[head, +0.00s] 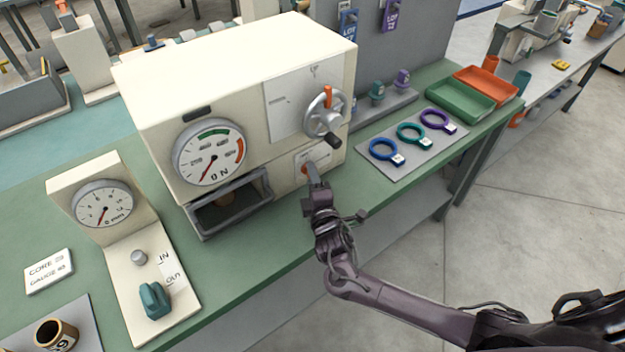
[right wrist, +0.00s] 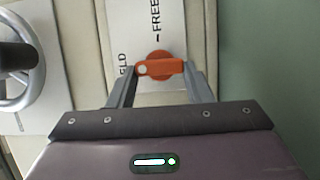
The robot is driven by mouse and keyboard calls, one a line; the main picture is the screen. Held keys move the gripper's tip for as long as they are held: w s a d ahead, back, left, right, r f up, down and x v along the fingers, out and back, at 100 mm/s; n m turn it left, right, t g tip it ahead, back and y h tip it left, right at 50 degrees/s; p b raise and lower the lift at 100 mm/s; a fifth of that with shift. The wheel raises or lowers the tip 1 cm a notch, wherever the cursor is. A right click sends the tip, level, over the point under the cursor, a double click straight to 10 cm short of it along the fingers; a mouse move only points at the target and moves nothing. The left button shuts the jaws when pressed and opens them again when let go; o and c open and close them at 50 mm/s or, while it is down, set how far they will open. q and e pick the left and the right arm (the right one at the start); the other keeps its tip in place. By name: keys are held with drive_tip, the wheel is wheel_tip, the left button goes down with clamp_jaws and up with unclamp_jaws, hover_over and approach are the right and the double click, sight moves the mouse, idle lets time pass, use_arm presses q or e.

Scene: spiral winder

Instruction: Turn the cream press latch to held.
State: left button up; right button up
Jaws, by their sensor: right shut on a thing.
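The cream press (head: 235,95) stands on the green bench in the head view. Its orange latch (right wrist: 160,68) sits on a white label plate (right wrist: 150,20), with FREE printed above it and a partly hidden word ending in ELD to its left. The latch bar lies crosswise in the right wrist view, its pale-dotted end toward the left, over a round orange base. My right gripper (head: 314,182) is at the press's lower right front; its fingers (right wrist: 160,82) are shut on the latch, one at each end. My left gripper is not in view.
A handwheel (head: 325,115) with a dark knob juts out above the latch. Right of the press, a grey mat (head: 385,175) holds coloured rings, with a green tray (head: 460,101) beyond. A gauge stand (head: 103,200) is at left. The floor at right is open.

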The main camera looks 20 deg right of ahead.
drive_tip(key=shift+f, duration=0.1)
idle(0.4)
drive_tip(key=o, duration=1)
drive_tip(key=shift+s, duration=0.1)
drive_tip(key=shift+s, duration=0.4)
drive_tip(key=s, duration=0.2)
drive_tip(key=s+b, duration=0.1)
drive_tip(key=s, duration=0.4)
drive_tip(key=shift+a, duration=0.25)
drive_tip(key=shift+w, duration=0.1)
